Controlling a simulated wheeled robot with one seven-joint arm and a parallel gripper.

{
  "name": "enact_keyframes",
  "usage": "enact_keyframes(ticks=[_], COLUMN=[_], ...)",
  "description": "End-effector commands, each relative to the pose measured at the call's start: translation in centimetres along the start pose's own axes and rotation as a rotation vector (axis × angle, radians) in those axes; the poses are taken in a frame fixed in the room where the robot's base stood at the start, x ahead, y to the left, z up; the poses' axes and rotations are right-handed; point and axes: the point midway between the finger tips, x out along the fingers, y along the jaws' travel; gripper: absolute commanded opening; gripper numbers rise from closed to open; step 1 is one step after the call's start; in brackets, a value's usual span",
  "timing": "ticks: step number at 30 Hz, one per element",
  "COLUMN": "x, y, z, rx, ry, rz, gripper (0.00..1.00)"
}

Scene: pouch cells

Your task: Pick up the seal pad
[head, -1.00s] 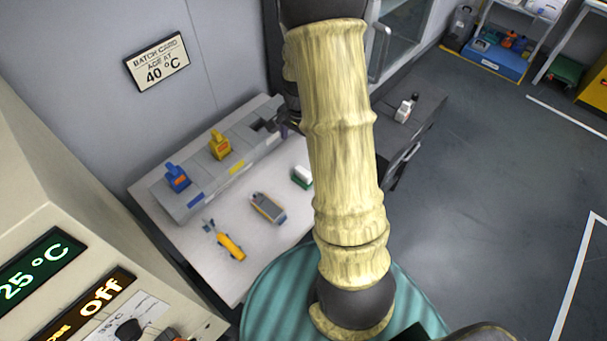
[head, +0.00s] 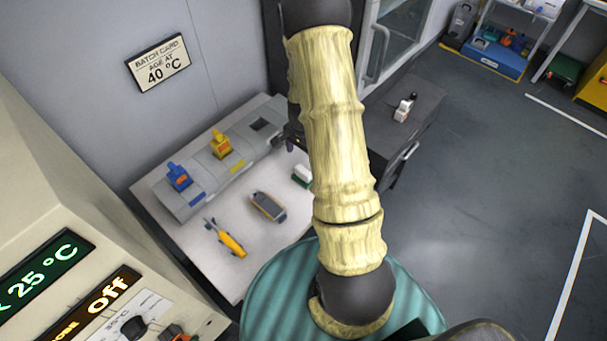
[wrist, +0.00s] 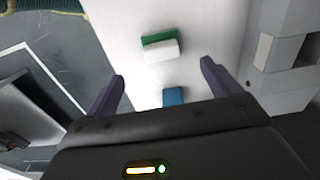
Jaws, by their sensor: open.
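A block with a white face and a green side (wrist: 160,47) lies on the white table in the wrist view. It also shows in the head view (head: 302,174), beside my arm. A small blue piece (wrist: 173,96) lies nearer my gripper, partly hidden by its body. No label shows which of the two is the seal pad. My gripper (wrist: 162,72) is open, with its purple fingers wide apart and nothing held. The white-green block appears beyond the fingertips, and the blue piece appears between the fingers. In the head view my arm hides most of the gripper.
A grey rack (head: 190,190) at the table's back holds a blue piece (head: 178,176) and a yellow piece (head: 220,144), with an empty dark slot. A grey-yellow device (head: 268,206) and a yellow tool (head: 232,244) lie on the table (head: 190,250). A dark cabinet (head: 425,105) stands right.

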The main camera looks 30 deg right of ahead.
Motion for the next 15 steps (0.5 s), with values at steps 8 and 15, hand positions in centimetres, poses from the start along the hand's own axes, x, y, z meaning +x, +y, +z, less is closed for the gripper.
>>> enact_keyframes(ticks=[8,15], x=[3.8,5.4], y=[0.1,0.0], z=[0.0,0.0], rx=[0.0,0.0], ry=[-0.002,0.0], rz=[0.003,-0.001], gripper=[0.89,0.89])
